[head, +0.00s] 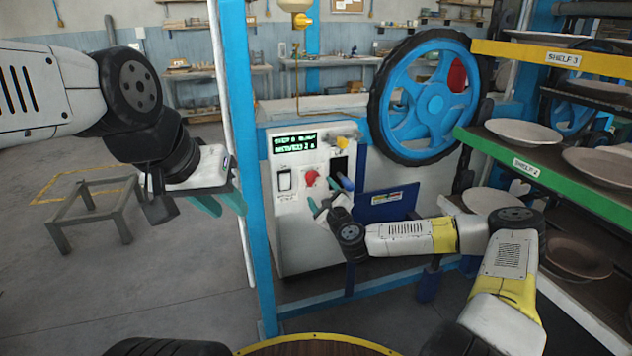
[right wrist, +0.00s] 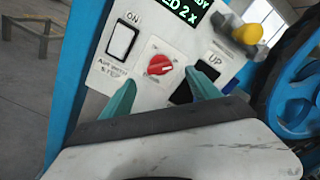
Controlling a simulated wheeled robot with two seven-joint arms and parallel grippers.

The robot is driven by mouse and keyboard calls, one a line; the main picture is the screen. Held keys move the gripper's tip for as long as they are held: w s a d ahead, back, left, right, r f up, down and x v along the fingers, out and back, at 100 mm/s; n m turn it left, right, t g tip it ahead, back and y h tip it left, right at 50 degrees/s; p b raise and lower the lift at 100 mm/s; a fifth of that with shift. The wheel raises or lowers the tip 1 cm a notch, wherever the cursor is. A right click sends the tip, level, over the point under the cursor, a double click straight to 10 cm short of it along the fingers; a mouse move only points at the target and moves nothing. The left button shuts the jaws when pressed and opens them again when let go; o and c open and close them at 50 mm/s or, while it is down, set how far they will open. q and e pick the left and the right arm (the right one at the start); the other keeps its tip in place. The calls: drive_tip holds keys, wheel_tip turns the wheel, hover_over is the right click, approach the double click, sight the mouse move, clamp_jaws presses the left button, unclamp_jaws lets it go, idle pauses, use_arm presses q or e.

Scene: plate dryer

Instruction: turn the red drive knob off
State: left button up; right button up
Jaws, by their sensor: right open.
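The red drive knob (head: 310,178) sits on the white control panel (head: 290,228), below the small green-text display. In the right wrist view the red knob (right wrist: 159,65) shows on its white square plate, tilted in the picture. My right gripper (right wrist: 162,92) is open, its teal fingers on either side of the knob's line and apart from each other. In the head view my right gripper (head: 327,196) is close to the panel, just below and right of the knob. Whether a finger touches the panel is unclear. My left gripper (head: 216,204) hangs empty and open, left of the blue post.
A white rocker switch (right wrist: 122,41) is left of the knob, and a dark slot marked UP is right. A yellow knob (right wrist: 248,33) sticks out at the upper right. The blue post (head: 245,150), blue wheel (head: 425,95) and shelves of plates (head: 570,180) surround the panel.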

sight(313, 180)
drive_tip(key=x, duration=0.7)
drive_tip(key=shift+w+a, duration=0.1)
drive_tip(key=shift+c, duration=0.2)
drive_tip(key=c, duration=1.3)
